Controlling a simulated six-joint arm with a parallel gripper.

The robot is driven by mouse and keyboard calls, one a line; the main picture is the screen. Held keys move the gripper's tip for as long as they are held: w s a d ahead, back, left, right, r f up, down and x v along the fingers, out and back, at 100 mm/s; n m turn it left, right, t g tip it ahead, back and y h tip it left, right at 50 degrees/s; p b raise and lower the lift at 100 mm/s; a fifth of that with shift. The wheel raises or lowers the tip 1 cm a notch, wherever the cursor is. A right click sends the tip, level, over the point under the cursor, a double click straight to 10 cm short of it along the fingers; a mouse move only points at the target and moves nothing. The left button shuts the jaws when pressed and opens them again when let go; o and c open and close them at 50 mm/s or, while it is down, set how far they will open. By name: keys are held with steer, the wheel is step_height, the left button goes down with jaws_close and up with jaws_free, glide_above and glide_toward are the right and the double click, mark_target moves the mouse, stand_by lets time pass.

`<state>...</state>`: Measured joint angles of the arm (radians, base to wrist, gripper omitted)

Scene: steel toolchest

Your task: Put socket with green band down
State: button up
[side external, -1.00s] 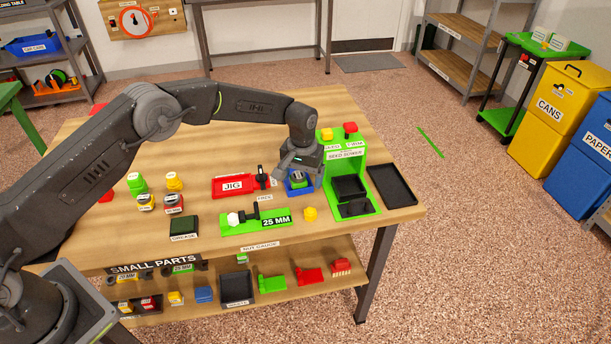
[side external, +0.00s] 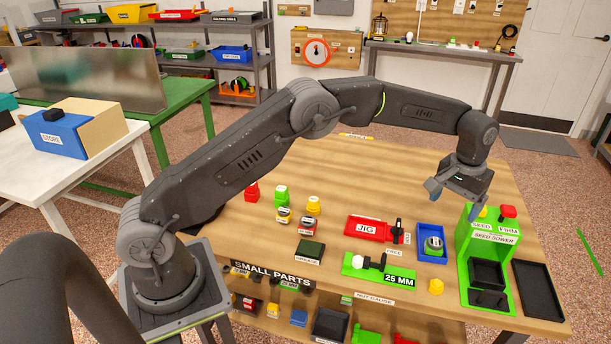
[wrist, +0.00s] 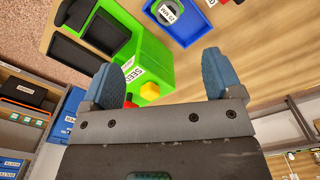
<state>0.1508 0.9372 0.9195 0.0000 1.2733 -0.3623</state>
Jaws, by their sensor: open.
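The socket with the green band (side external: 433,246) stands upright in the blue tray (side external: 424,232) on the wooden bench. My gripper (side external: 454,198) is open and empty, raised above the bench behind and to the right of the tray, clear of the socket. In the wrist view my gripper (wrist: 160,72) shows two blue fingers wide apart with nothing between them. The socket (wrist: 167,13) and the blue tray (wrist: 204,28) show at the top of that view, beyond the fingers.
The green seed sower (side external: 467,250) stands right of the tray, near my gripper, with a black tray (side external: 538,290) beside it. The red jig (side external: 366,229), the green 25 mm gauge (side external: 365,270) and a yellow piece (side external: 436,286) are close by.

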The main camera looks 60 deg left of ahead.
steer(key=s+a+r+m+t, duration=0.1)
steer(key=s+a+r, duration=0.2)
steer(key=s+r, duration=0.55)
steer(key=s+a+r+t, duration=0.2)
steer(key=s+a+r, duration=0.1)
steer(key=s+r, duration=0.5)
steer(key=s+a+f+t, duration=0.1)
steer(key=s, duration=0.9)
steer(key=s+a+f+m+t, duration=0.1)
steer(key=s, duration=1)
steer(key=shift+a+f, duration=0.2)
steer(key=shift+a, duration=0.2)
